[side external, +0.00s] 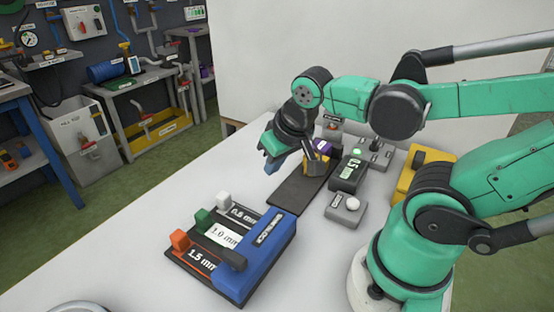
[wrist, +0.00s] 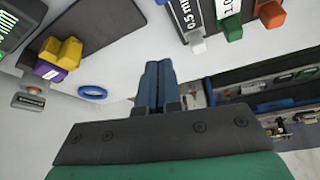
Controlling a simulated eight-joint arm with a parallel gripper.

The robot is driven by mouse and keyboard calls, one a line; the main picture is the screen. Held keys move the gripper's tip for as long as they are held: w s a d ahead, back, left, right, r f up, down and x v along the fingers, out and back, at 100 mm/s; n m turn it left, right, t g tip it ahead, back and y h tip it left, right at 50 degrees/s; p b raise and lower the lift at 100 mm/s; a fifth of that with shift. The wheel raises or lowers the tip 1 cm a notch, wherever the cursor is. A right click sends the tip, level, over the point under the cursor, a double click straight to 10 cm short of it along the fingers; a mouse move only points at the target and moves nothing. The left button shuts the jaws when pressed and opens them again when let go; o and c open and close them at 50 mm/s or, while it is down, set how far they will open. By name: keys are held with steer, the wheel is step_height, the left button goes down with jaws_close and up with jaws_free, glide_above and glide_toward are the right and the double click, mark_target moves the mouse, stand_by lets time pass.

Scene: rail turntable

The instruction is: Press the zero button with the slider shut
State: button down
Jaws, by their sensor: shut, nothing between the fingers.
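My gripper (side external: 271,165) is shut and empty, above the table by the left side of the dark rail (side external: 292,195). Its blue fingers also show in the wrist view (wrist: 156,85). The yellow and purple slider (side external: 321,146) is at the far end of the rail; it also shows in the wrist view (wrist: 58,58). I cannot tell whether it is fully shut. A grey box with a white round button (side external: 346,207) stands right of the rail. Another small grey box with an orange-brown top (side external: 331,132) is behind the slider. Neither label is readable, so I cannot tell which is zero.
A dark display box (side external: 348,173) stands right of the rail. A grey box with a dark lever (side external: 374,152) and a yellow block (side external: 422,168) are beyond it. A blue rack (side external: 262,257) holds thickness-labelled pieces at the front. A blue ring (wrist: 92,92) lies on the table.

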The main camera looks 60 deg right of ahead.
steer(key=w+a+r+n+t, duration=0.1)
steer(key=w+a+r+n+t+y, duration=0.1)
steer(key=a+n, duration=0.1)
steer(key=shift+r, duration=0.1)
step_height(320, 180, up, 4)
steer(key=m+g, duration=0.7)
steer(key=m, duration=1.1)
glide_above(354, 201)
steer(key=shift+f, duration=7)
